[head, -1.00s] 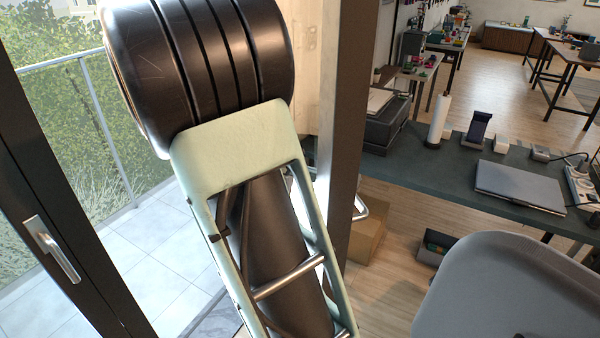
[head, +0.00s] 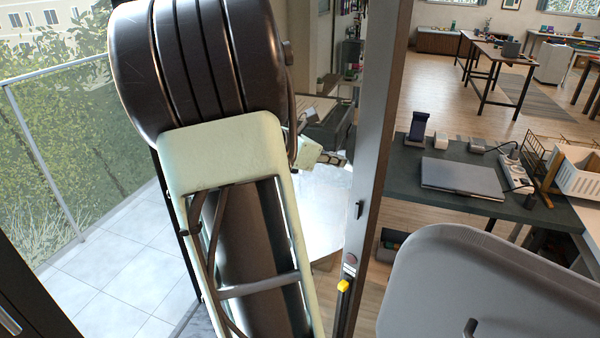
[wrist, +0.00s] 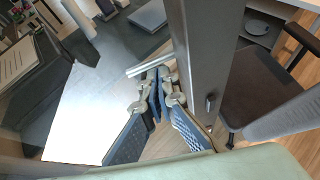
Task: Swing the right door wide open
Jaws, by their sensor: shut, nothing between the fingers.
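The right door (head: 378,130) shows in the head view as a dark upright stile right of my arm. Its narrow edge carries a small dark latch part and, lower down, a yellow-tipped fitting. In the wrist view the stile (wrist: 205,50) stands just right of my fingers. My gripper (wrist: 158,82) is shut and empty, close beside the stile; I cannot tell whether it touches. A silver bar, perhaps the door handle (wrist: 150,64), shows at the fingertips. In the head view my gripper (head: 333,158) is mostly hidden behind my arm.
The left door (head: 22,300) is at the lower left, with a terrace and railing beyond. A dark table (head: 420,160) holds a laptop (head: 462,174) and several small devices. A grey chair back (head: 470,285) fills the lower right.

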